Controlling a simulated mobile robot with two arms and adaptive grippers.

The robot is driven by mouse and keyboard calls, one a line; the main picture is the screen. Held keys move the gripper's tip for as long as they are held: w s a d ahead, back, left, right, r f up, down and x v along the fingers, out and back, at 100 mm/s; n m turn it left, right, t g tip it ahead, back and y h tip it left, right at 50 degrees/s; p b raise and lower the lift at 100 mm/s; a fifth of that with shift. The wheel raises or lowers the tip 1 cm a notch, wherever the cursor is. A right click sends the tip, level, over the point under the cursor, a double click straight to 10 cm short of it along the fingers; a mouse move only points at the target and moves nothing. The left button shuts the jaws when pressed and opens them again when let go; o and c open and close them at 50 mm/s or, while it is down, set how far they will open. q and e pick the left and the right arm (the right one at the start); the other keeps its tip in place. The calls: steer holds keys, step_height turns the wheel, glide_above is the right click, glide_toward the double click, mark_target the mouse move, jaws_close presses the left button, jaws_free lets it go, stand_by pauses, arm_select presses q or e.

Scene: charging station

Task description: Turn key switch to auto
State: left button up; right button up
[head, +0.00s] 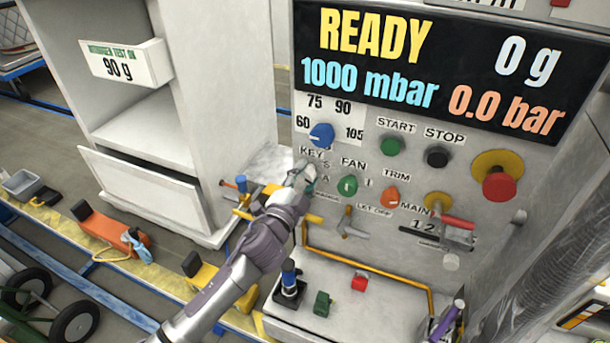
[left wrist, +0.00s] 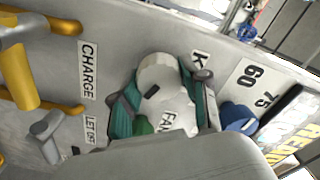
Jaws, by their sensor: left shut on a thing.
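The control panel (head: 400,165) carries a key switch below the KEY label (head: 311,153). My left gripper (head: 302,178) covers most of the switch in the head view. In the left wrist view, a pale round piece with a dark slot, which looks like the key switch (left wrist: 160,72), sits between the fingers. My left gripper (left wrist: 162,103) is shut on it, with teal pads on both sides. Small letters, one of them an A (head: 327,179), show to the right of the gripper. The key's exact angle is hidden. My right gripper is not in view.
Close by are a blue knob (head: 321,135), a green FAN knob (head: 347,186), an orange TRIM knob (head: 388,197) and START (head: 390,146) and STOP (head: 437,157) buttons. A red emergency button (head: 499,184) is farther right. A yellow pipe (head: 370,270) runs below. The display (head: 430,65) reads READY.

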arm_select(q)
steer(key=shift+m, duration=0.7)
steer(key=o, duration=1.1)
steer(key=shift+o, duration=0.2)
steer(key=v, duration=1.2)
